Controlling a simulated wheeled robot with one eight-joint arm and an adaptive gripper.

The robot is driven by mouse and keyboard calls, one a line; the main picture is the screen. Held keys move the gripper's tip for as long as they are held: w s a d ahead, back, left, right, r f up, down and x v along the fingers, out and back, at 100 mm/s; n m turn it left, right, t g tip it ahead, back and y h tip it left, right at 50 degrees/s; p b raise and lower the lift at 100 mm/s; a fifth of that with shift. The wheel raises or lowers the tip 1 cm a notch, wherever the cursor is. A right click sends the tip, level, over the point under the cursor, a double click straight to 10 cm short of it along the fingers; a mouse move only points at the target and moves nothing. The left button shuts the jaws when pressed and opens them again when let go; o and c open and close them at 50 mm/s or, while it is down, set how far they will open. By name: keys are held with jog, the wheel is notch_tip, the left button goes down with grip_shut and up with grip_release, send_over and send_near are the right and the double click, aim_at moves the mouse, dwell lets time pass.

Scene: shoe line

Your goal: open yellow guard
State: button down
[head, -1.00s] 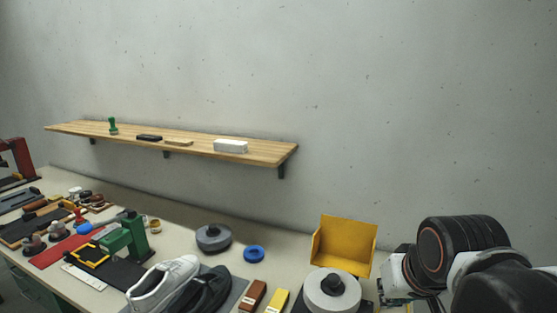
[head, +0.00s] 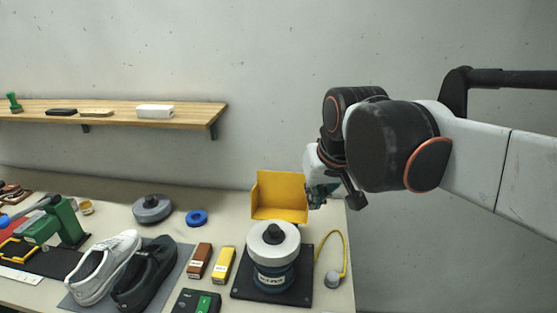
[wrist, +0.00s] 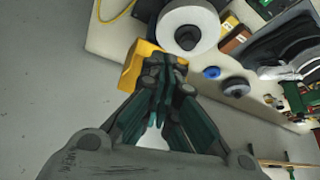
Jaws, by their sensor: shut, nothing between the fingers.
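The yellow guard (head: 280,197) is an angular open-fronted hood behind the round grey-white wheel (head: 273,240) of a machine on a dark base. In the wrist view the guard (wrist: 133,68) shows beside and partly behind my fingertips, with the wheel (wrist: 188,27) beyond. My gripper (head: 318,198) is at the guard's right side in the head view, its fingers partly hidden by my wrist. In the wrist view my gripper (wrist: 165,66) has its fingers together and empty. I cannot tell whether they touch the guard.
A grey ball on a yellow cord (head: 332,278) lies right of the machine. A yellow block (head: 222,265), a brown block (head: 199,261) and a pair of shoes (head: 128,270) lie to its left. A wooden shelf (head: 180,117) hangs on the wall. Wall space above the guard is clear.

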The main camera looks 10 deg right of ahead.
jog(key=w+d+r+m+g+p, duration=0.1)
jog(key=w+r+g+p, duration=0.2)
jog(key=w, duration=1)
jog(key=w+d+r+m+p, duration=0.1)
jog(key=w+d+r+p, duration=0.2)
jog(key=w, duration=0.9)
jog(key=w+d+f+m+g+p, duration=0.15)
jog(key=w+f+g+p, duration=0.35)
jog(key=w+f, duration=0.9)
jog(key=s+f+t, duration=0.1)
jog(key=s+f, duration=0.2)
jog(key=f, duration=0.3)
jog(key=shift+a+f+y+p, duration=0.35)
jog(key=shift+a+y+p, duration=0.05)
jog(key=shift+s, duration=0.15)
jog(key=shift+r, duration=0.1)
